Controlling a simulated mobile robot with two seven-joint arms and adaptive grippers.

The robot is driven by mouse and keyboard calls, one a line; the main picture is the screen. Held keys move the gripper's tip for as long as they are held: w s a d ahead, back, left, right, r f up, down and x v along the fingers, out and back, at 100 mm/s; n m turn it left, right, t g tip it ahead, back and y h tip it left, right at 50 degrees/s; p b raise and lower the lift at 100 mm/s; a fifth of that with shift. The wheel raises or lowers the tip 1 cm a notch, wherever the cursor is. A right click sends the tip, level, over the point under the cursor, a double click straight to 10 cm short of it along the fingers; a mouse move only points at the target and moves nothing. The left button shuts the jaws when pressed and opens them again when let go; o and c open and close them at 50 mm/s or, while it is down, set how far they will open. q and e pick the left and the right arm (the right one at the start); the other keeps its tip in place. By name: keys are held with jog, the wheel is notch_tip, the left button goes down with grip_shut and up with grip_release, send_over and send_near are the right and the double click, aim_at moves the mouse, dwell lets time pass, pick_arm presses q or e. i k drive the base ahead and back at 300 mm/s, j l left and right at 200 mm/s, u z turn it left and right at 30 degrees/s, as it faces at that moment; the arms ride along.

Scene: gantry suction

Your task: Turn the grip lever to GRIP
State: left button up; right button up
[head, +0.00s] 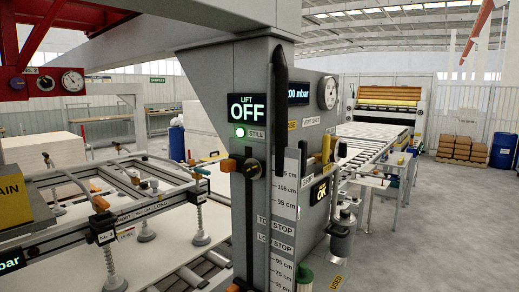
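A grey control column (257,170) stands in the middle of the head view, with displays, gauges and handles. On its right-hand face is an upright yellow handle (326,149), beside small labels too blurred to read fully. I cannot tell for sure whether this is the grip lever or which way it is set. A long black bar (280,98) stands upright at the column's front edge and covers part of that face. A black knob with an orange tab (252,169) is on the front face. Neither of my grippers is in view.
A suction frame (120,205) with several cups hangs over a pale board at left. A display reads LIFT OFF (248,107). A roller conveyor (372,142) runs behind the column, with a small table (388,180) beside it. Open grey floor (440,235) lies at right.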

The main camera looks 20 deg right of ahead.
aim_at(303, 144)
jog(key=l+u, duration=0.35)
jog(key=k+l+u, duration=0.1)
jog(key=l+u, duration=0.25)
jog(key=l, duration=0.15)
jog(key=k+l+u, duration=0.1)
jog(key=l, duration=0.2)
jog(key=k+l+u, duration=0.1)
jog(key=l, duration=0.25)
jog(key=k+l+u, duration=0.1)
jog(key=l, duration=0.2)
jog(key=k+l, duration=0.1)
jog(key=l, duration=0.2)
jog(key=k+l, duration=0.1)
jog(key=l, duration=0.2)
jog(key=k+l, duration=0.15)
jog(key=l, duration=0.2)
jog(key=u, duration=0.05)
